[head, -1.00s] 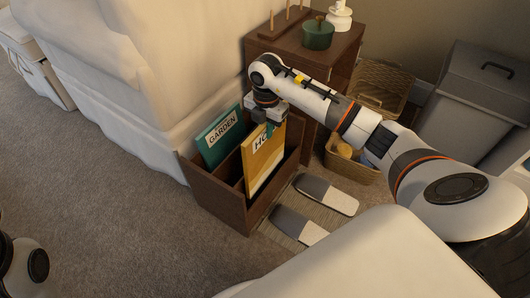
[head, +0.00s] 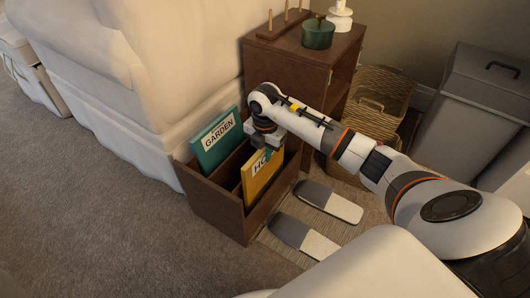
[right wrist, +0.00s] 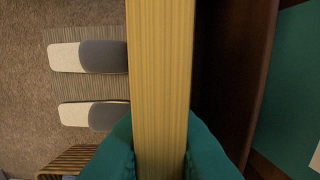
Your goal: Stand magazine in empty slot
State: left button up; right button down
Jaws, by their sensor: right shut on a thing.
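A yellow magazine (head: 262,183) stands in the right slot of a dark brown wooden magazine rack (head: 217,206), its lower part hidden by the rack wall. My right gripper (head: 267,150) is shut on its top edge. In the right wrist view the magazine's edge (right wrist: 160,70) runs between the two teal fingers of the gripper (right wrist: 160,150). A teal magazine marked GARDEN (head: 216,141) stands in the rack's left slot, across the divider. It also shows at the right of the wrist view (right wrist: 292,90). My left gripper is out of view.
A pair of grey-and-white slippers (head: 330,201) lies on a striped mat (head: 283,262) right of the rack. A brown cabinet (head: 287,75) stands behind, with a wicker basket (head: 376,100) and grey bin (head: 467,105) to its right. A white sofa (head: 160,60) borders the left; carpet in front is clear.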

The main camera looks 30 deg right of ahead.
jog(key=shift+f, duration=0.15)
jog(key=c, duration=1.4)
grip_release()
